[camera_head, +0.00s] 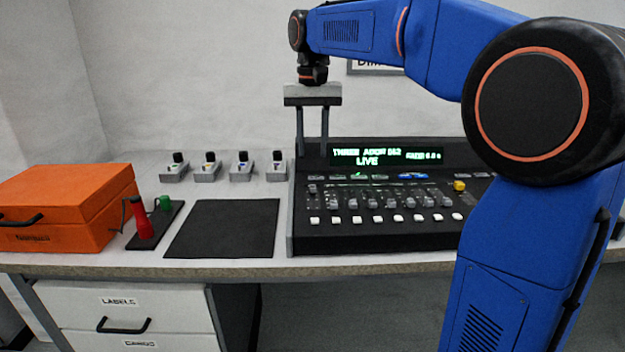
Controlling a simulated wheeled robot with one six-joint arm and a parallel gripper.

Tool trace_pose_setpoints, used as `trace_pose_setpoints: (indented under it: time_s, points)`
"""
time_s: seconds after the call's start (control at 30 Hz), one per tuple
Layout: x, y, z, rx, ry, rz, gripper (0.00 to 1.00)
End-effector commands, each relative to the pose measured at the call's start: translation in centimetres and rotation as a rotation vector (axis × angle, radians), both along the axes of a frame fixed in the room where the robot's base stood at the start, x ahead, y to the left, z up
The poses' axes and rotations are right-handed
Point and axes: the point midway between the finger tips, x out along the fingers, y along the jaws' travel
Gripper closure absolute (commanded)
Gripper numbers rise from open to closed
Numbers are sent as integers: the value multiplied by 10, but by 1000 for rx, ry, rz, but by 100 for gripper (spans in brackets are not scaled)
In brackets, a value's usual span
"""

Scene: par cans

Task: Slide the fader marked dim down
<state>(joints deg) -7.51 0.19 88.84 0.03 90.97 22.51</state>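The black lighting console (375,241) stands on the table at the middle right. A row of grey faders (373,203) crosses its top. The leftmost fader (312,189) sits higher than the others. The fader labels are too small to read, so I cannot tell which one is marked dim. My gripper (313,148) points down at the console's back left, with its two fingers apart and nothing visible between them. It appears above or behind the faders, apart from them. My arm hides the console's right end.
A lit green display (387,156) rises at the console's back. White buttons (356,219) line its front, and a yellow knob (459,186) sits at right. A black mat (224,228), a red-handled device (140,218), an orange case (60,207) and several small units (241,170) lie left.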

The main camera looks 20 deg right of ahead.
Motion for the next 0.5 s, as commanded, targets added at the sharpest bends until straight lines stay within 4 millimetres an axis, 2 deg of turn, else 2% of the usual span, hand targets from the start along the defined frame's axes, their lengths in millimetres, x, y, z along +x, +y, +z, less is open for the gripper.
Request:
trace_pose_setpoints:
  time_s: [0.3, 0.5]
  points:
    - [-1, 0, -57, 0, 3, 0, 67]
    - [-1, 0, -83, 1, 3, 0, 67]
